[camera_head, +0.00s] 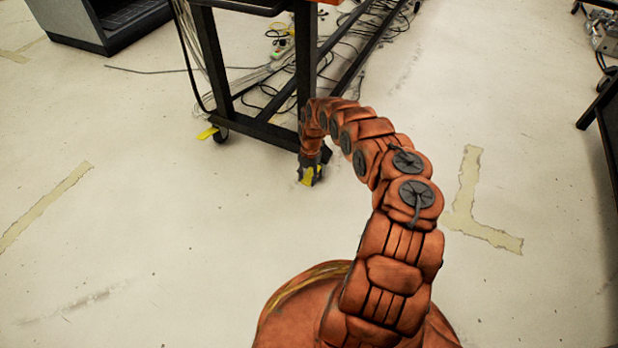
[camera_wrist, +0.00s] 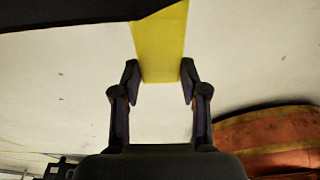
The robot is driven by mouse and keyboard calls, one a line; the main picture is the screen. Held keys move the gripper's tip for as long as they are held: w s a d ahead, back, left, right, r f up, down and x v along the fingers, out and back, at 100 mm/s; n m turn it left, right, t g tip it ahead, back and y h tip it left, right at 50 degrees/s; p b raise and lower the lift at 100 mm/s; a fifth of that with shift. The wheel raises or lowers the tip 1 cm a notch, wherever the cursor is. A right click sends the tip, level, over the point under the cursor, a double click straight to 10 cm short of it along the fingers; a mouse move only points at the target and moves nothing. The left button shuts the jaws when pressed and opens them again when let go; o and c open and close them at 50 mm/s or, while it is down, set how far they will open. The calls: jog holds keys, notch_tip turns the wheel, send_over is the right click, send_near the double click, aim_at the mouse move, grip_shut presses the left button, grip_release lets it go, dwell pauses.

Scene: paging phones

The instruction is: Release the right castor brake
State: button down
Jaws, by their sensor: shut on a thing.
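The right castor brake is a flat yellow lever (camera_wrist: 160,45) in the wrist view, running up from between my fingertips to a dark edge at the top. In the head view its yellow tab (camera_head: 308,176) shows at the end of my arm, low by the floor. My gripper (camera_wrist: 160,78) is shut on the lever, with one dark finger at each side of its end. In the head view my gripper (camera_head: 312,165) is small, and the right castor wheel is hidden behind my arm.
A black-framed cart (camera_head: 262,128) stands behind my gripper. Its left castor (camera_head: 221,136) has another yellow lever (camera_head: 207,132). Loose cables (camera_head: 275,85) lie under the cart. A dark frame (camera_head: 605,125) stands at the right edge. Open floor (camera_head: 150,240) lies at the left and front.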

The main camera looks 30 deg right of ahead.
aim_at(307, 179)
jog(key=shift+w+a+r+y+p, duration=0.2)
jog(key=shift+w+r+y+p, duration=0.1)
jog(key=shift+w, duration=0.1)
jog(key=c, duration=0.8)
grip_release()
jog(key=shift+o, duration=1)
jog(key=shift+s+d, duration=0.15)
jog(key=shift+s+f, duration=0.1)
jog(key=shift+d, duration=0.1)
jog(key=s+a+v, duration=0.1)
jog(key=a+v, duration=0.1)
jog(key=v, duration=0.7)
jog(key=shift+r, duration=0.6)
